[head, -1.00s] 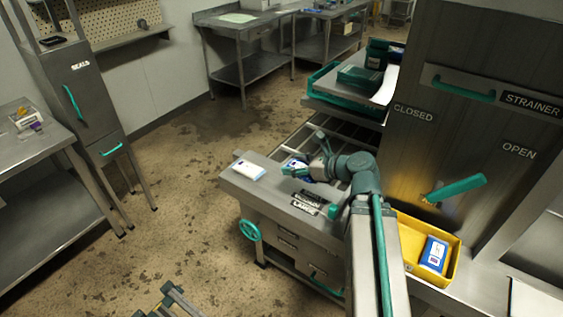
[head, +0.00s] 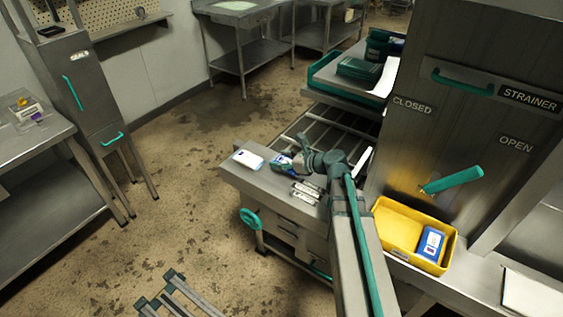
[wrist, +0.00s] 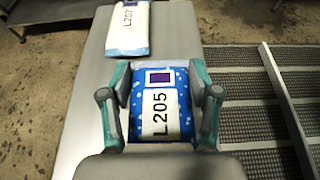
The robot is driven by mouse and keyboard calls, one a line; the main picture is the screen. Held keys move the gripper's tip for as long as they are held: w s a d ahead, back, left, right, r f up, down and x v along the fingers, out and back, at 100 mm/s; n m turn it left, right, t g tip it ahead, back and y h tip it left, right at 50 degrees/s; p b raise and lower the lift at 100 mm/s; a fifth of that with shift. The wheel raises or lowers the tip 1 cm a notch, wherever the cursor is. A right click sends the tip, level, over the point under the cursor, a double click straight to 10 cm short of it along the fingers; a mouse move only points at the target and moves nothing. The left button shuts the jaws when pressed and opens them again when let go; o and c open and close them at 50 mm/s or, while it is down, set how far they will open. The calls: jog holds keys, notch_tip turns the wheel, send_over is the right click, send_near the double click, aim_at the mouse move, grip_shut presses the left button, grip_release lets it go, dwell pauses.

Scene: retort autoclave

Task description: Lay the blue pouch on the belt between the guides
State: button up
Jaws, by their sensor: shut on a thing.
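A blue pouch with a white label reading L205 (wrist: 160,108) is between the two fingers of my gripper (wrist: 160,92), which is shut on it. In the head view my gripper (head: 297,161) holds the blue pouch (head: 280,163) at the steel bench top (head: 262,178). I cannot tell whether the pouch touches the bench. The belt (wrist: 250,100) is dark and ribbed, to the right of the pouch in the wrist view. A pale metal guide (wrist: 285,100) runs along it. The other guide is not clear.
A mostly white pouch marked L207 (wrist: 128,28) lies just ahead of the held one; it also shows in the head view (head: 248,159). A yellow bin (head: 398,222) holds another blue pouch (head: 430,243). A tall steel cabinet front with a teal lever (head: 455,180) stands at right.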

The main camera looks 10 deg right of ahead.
jog(key=shift+f, duration=0.65)
jog(key=shift+f, duration=0.15)
jog(key=o, duration=1.2)
jog(key=b+v, duration=0.1)
jog(key=v, duration=1)
jog(key=shift+s, duration=0.1)
jog(key=shift+o, duration=0.4)
jog(key=shift+s+d+r, duration=0.25)
jog(key=shift+d+r, duration=0.05)
jog(key=shift+r, duration=0.1)
